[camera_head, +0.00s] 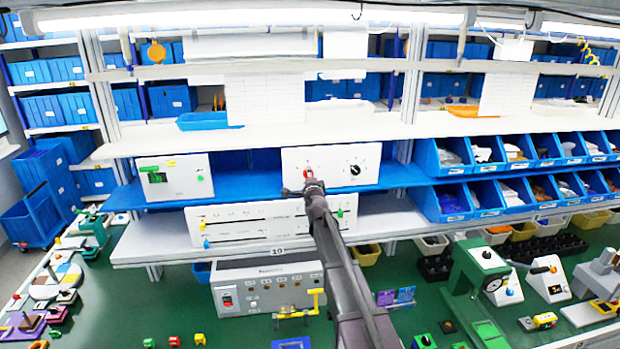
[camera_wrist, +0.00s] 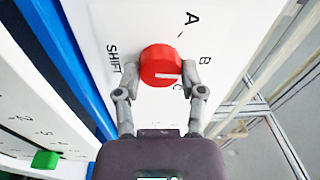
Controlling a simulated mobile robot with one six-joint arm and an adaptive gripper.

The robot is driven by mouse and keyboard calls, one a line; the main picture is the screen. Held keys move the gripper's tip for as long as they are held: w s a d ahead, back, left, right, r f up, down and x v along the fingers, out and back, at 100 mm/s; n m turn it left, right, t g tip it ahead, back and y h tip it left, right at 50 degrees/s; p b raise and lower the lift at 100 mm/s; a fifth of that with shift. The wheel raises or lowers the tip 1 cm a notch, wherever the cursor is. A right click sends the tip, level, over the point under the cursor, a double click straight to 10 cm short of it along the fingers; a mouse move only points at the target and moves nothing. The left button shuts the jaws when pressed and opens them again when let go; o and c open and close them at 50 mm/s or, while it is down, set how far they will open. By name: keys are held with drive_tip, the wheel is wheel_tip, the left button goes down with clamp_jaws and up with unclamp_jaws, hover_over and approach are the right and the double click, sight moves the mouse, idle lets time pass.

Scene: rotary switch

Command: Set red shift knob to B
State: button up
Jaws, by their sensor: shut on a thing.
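The red shift knob (camera_wrist: 160,62) is on a white panel (camera_head: 290,160), beside the word SHIFT and the letters A, B and C. Its white mark points right, toward the B and C side; the right finger partly covers that area, so the exact setting is unclear. My gripper (camera_wrist: 161,75) has one finger on each side of the knob, shut on it. In the head view my gripper (camera_head: 306,187) reaches the panel and covers much of the red knob (camera_head: 308,173).
A black knob (camera_head: 355,170) is on the same panel, to the right. Below is a white panel with coloured sliders, including a green one (camera_wrist: 45,159). Blue bins (camera_head: 450,205) stand to the right. The green bench below holds several devices.

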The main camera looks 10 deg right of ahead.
drive_tip(key=shift+w+n, duration=0.1)
drive_tip(key=shift+n, duration=0.5)
drive_tip(key=o, duration=1.2)
drive_tip(key=shift+c, duration=0.2)
drive_tip(key=shift+m, duration=0.5)
